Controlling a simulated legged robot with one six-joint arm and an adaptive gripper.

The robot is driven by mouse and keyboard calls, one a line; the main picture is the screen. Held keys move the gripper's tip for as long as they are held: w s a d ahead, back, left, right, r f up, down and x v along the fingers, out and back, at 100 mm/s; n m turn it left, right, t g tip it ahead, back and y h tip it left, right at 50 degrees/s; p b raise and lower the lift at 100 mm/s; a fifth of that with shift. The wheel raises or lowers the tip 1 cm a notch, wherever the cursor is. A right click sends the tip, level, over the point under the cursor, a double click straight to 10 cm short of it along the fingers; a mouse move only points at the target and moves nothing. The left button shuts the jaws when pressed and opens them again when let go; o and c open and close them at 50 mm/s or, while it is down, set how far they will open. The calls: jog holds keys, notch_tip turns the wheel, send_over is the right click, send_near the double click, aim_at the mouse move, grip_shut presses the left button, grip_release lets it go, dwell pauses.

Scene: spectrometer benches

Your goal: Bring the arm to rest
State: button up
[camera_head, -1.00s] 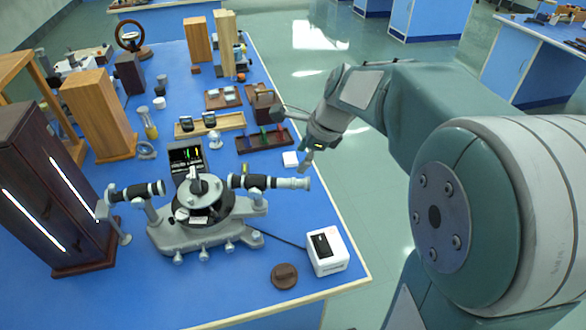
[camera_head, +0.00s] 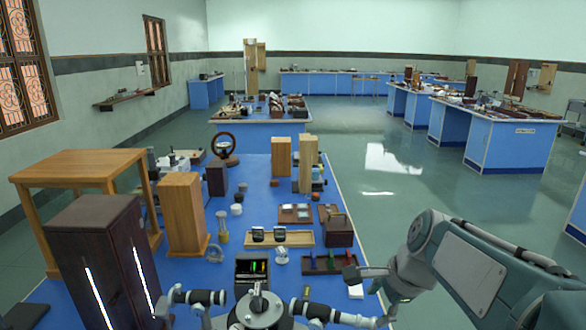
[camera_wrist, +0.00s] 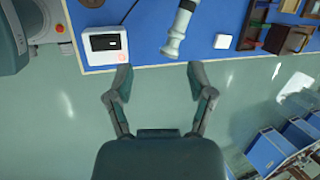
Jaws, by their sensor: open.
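My gripper (camera_wrist: 160,78) is open and empty in the wrist view, its two fingers spread over the floor just off the bench edge. In the head view my gripper (camera_head: 368,290) shows at the lower right, beside the right edge of the blue bench (camera_head: 262,178). My arm is bent at the right side of that view. The spectrometer (camera_head: 262,308) stands at the bottom of the head view, partly cut off. One of its tubes (camera_wrist: 178,34) points toward the gap between the fingers in the wrist view, apart from them.
A white box with a dark display (camera_wrist: 104,44) sits near the bench edge. A small white block (camera_head: 355,291), wooden trays (camera_head: 281,240) and a dark tall cabinet (camera_head: 98,262) stand on the bench. Open floor (camera_head: 385,185) lies to the right, with other benches (camera_head: 492,138) beyond.

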jog(key=s+a+n+t+h, duration=0.1)
jog(key=s+n+t+h, duration=0.1)
jog(key=s+n, duration=1.3)
jog(key=shift+f+n+h, duration=0.15)
jog(key=shift+n+h, duration=0.25)
jog(key=shift+n, duration=0.4)
jog(key=shift+a, duration=0.1)
jog(key=shift+c, duration=0.2)
dwell(1.7)
